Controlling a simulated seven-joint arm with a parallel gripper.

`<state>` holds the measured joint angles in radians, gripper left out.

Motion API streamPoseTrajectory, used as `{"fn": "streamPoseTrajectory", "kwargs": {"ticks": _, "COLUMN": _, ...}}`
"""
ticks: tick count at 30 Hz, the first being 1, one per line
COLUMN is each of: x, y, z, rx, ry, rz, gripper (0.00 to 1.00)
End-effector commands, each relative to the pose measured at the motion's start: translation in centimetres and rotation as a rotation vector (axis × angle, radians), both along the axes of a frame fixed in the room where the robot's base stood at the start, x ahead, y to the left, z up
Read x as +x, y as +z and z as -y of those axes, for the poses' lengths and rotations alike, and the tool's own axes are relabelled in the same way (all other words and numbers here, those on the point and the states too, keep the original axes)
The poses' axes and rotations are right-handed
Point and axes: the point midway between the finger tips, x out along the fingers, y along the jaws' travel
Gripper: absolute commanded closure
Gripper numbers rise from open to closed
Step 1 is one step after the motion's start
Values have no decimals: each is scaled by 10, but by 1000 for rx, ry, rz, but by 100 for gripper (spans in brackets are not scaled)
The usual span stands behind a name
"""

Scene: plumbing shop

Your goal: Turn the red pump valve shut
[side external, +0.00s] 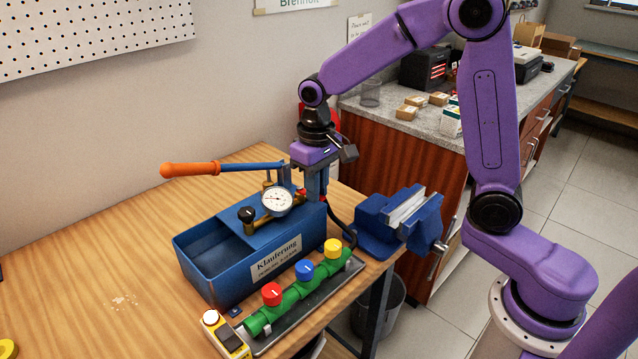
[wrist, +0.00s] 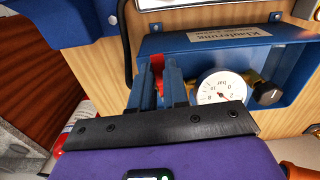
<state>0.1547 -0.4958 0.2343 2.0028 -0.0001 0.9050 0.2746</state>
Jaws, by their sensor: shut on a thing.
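The blue test pump (side external: 225,262) stands on the wooden bench, with a round pressure gauge (side external: 277,201) and an orange-ended lever (side external: 190,169). The gauge also shows in the wrist view (wrist: 220,88). My gripper (side external: 316,198) points down at the pump's back right corner, right of the gauge. In the wrist view my gripper (wrist: 158,78) is shut on a red part, the red pump valve (wrist: 157,64), which shows between the fingers. The fingers hide most of the valve, so I cannot tell how far it is turned.
A green manifold (side external: 290,308) with red (side external: 271,293), blue (side external: 304,270) and yellow (side external: 333,248) knobs lies in front of the pump. A blue vise (side external: 388,222) stands close on the right. A black knob (side external: 246,214) sits left of the gauge. The bench's left part is mostly clear.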

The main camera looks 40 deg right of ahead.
Motion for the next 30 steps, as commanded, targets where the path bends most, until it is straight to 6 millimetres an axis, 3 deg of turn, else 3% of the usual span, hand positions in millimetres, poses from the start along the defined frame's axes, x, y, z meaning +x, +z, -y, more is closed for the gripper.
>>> {"fn": "streamPoseTrajectory", "kwargs": {"ticks": 23, "x": 1, "y": 2, "z": -7, "rx": 4, "ry": -110, "rz": 4, "gripper": 100}}
{"fn": "streamPoseTrajectory", "kwargs": {"ticks": 24, "x": 1, "y": 2, "z": -7, "rx": 5, "ry": -109, "rz": 5, "gripper": 78}}
{"fn": "streamPoseTrajectory", "kwargs": {"ticks": 26, "x": 1, "y": 2, "z": -7, "rx": 4, "ry": -109, "rz": 4, "gripper": 60}}
{"fn": "streamPoseTrajectory", "kwargs": {"ticks": 30, "x": 0, "y": 1, "z": -6, "rx": 3, "ry": -108, "rz": 3, "gripper": 60}}
